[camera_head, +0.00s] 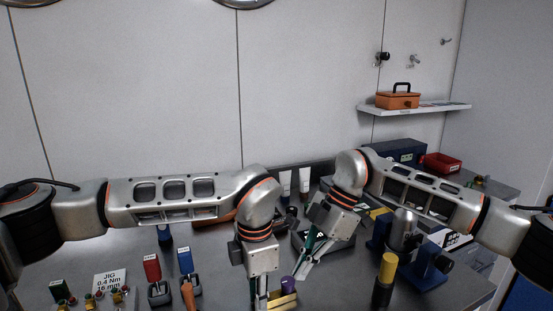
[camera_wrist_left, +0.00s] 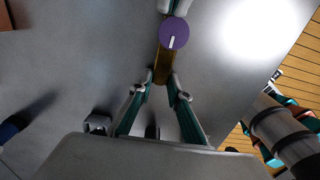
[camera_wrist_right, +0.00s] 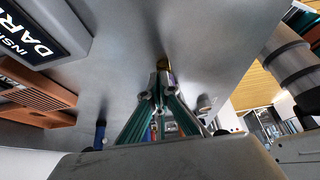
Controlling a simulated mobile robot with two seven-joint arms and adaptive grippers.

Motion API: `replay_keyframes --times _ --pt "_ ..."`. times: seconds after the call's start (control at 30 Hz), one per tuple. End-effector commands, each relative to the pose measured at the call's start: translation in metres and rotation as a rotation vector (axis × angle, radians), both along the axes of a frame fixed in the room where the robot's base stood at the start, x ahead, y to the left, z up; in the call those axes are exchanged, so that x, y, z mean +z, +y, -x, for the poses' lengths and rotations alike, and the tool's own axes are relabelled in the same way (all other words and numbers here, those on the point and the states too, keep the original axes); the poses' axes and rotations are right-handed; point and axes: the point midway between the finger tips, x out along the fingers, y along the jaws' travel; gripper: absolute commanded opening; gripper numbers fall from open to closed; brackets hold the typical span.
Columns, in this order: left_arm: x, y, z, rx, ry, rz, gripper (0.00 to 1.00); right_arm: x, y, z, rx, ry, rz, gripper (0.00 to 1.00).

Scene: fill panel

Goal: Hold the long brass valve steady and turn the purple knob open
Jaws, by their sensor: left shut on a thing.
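The brass valve (camera_wrist_left: 162,66) lies between the fingertips of my left gripper (camera_wrist_left: 162,82), which is shut on it. The valve also shows at the bottom edge of the head view (camera_head: 287,300), beside the left gripper (camera_head: 260,298). The purple knob (camera_head: 288,284) stands up from the valve; the left wrist view shows its round top (camera_wrist_left: 174,34) with a pale line. My right gripper (camera_head: 301,276) is tilted, just right of and above the knob in the head view. Its fingertips (camera_wrist_right: 158,88) are slightly apart, with nothing seen between them. A bit of brass (camera_wrist_right: 163,63) shows beyond them.
A JIG sign (camera_head: 110,281), red (camera_head: 152,269) and blue (camera_head: 185,260) items stand left. A yellow-topped cylinder (camera_head: 388,268) and a blue stand (camera_head: 428,270) are right. White tubes (camera_head: 285,184) stand behind. Grey tabletop is bare around the valve.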

Motion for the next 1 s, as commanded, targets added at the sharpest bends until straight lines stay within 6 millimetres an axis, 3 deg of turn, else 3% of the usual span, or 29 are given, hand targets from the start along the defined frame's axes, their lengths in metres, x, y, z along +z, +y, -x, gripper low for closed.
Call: replay_keyframes --times 0.37,1.0 --pt "0.0 -0.002 0.001 -0.006 0.001 0.004 0.0 0.003 -0.004 -0.003 0.005 0.0 -0.004 0.0" --pt "0.0 -0.001 0.0 -0.001 0.0 0.001 0.0 0.06 -0.005 -0.004 0.001 0.001 -0.001 0.0"
